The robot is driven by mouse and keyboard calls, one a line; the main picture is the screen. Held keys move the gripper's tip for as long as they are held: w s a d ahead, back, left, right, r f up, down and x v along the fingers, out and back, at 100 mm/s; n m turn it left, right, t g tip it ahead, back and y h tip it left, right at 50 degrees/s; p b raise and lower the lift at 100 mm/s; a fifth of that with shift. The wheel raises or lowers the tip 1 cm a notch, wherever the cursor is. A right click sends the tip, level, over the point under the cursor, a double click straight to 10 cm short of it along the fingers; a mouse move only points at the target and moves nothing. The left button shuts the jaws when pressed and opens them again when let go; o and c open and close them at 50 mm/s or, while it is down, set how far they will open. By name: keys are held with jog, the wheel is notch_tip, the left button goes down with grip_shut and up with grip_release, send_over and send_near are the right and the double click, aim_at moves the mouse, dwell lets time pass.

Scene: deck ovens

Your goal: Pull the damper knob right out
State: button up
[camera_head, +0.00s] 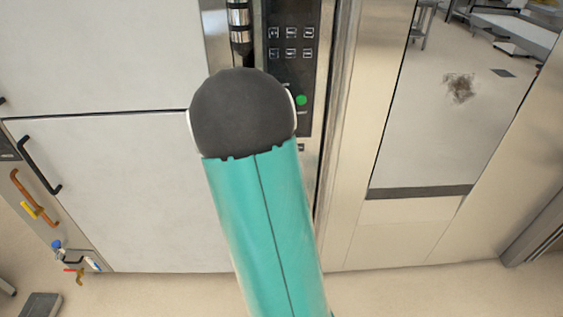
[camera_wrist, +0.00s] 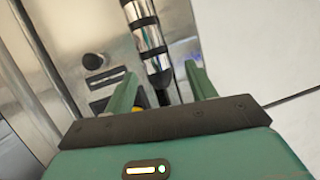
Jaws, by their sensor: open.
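In the wrist view a dark round knob (camera_wrist: 95,61) stands on a metal panel, up and left of my gripper; I take it for the damper knob, but no label confirms it. My gripper (camera_wrist: 163,88) shows two green fingers, apart, with nothing clearly held between them. The knob lies outside the left finger. A small yellow-orange patch shows beside that finger, mostly hidden, and I cannot tell what it is. In the head view my arm covers the gripper, and I cannot make out the knob there.
A chrome handle with black rings (camera_wrist: 147,38) runs down behind the gap between my fingers; its upper part shows in the head view (camera_head: 238,18). A black control panel (camera_head: 291,75) with a green button is right of it. White oven doors fill the left; floor lies below.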

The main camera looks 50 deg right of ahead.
jog(key=s+d+f+h, duration=0.55)
jog(key=s+d, duration=0.25)
jog(key=s, duration=0.2)
jog(key=shift+m+t+y, duration=0.3)
jog(key=shift+t+y, duration=0.1)
jog(key=shift+y, duration=0.05)
jog(key=x, duration=1.3)
jog(key=shift+w+d+f, duration=0.1)
jog(key=shift+w+f, duration=0.05)
jog(key=shift+w, duration=0.15)
jog(key=shift+c, duration=0.5)
grip_shut()
jog(key=shift+v, duration=2.8)
